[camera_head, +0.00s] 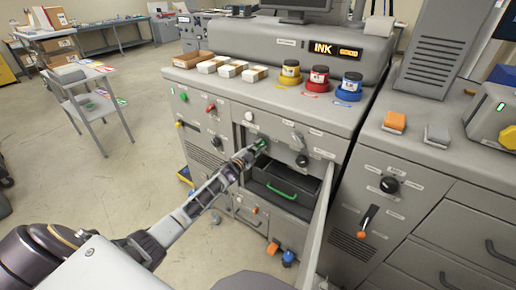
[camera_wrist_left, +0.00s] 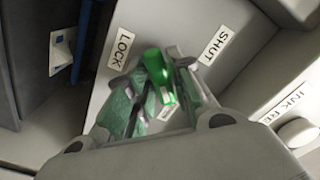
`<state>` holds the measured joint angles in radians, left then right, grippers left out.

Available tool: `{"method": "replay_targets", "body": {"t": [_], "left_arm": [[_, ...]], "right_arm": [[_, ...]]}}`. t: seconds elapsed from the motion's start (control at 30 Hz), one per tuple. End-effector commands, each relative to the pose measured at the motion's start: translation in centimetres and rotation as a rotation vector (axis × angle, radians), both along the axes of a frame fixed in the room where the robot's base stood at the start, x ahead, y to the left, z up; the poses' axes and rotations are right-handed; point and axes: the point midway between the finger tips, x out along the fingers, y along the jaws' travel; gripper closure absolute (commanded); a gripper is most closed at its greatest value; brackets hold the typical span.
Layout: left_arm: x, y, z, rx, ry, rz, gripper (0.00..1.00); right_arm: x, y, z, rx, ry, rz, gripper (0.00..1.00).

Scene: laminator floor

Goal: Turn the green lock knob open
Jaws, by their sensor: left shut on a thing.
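The green lock knob (camera_wrist_left: 159,75) is on a grey panel between the labels LOCK (camera_wrist_left: 121,49) and SHUT (camera_wrist_left: 215,46) in the left wrist view. My left gripper (camera_wrist_left: 158,100) is shut on the knob, with one finger on each side of it. The fingers hide part of the knob. In the head view my left arm reaches in from the lower left, and the left gripper (camera_head: 247,158) meets the green knob (camera_head: 261,144) on the machine front. My right gripper is not in view.
Below the knob is an open compartment with a drawer and green handle (camera_head: 282,191). An open door (camera_head: 323,222) juts out to its right. The floor at left is mostly clear.

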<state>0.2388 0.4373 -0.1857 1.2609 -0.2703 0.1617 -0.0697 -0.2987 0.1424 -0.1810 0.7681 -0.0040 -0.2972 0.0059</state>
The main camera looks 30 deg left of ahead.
Motion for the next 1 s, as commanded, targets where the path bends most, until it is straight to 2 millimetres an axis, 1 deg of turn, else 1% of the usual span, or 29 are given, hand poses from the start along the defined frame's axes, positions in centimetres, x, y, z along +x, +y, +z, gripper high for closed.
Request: {"method": "replay_targets", "body": {"t": [0.03,0.07,0.2,0.4,0.53,0.67,0.87,1.0], "left_arm": [[-0.1,0.0,-0.2,0.000,0.003,0.000,1.00],[-0.1,0.0,-0.2,0.000,0.003,0.000,0.74],[0.0,0.0,-0.1,0.000,0.001,0.000,0.56],[0.0,0.0,-0.1,-0.001,0.002,0.000,0.56],[0.0,0.0,0.0,-0.001,0.001,-0.001,0.56],[-0.2,0.0,-0.1,-0.001,0.002,0.000,0.56],[-1.1,0.2,-0.2,-0.001,0.002,0.000,0.56],[-2.0,0.3,-0.1,-0.001,0.002,0.000,0.56]], "right_arm": [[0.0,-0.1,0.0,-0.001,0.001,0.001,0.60],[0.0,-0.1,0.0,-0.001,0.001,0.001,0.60],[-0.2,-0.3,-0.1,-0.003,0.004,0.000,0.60],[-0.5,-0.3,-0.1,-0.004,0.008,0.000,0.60],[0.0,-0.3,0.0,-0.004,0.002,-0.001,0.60],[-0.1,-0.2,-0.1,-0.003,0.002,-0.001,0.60],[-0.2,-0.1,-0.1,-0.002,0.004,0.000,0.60],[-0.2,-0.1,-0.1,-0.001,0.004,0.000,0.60]]}}
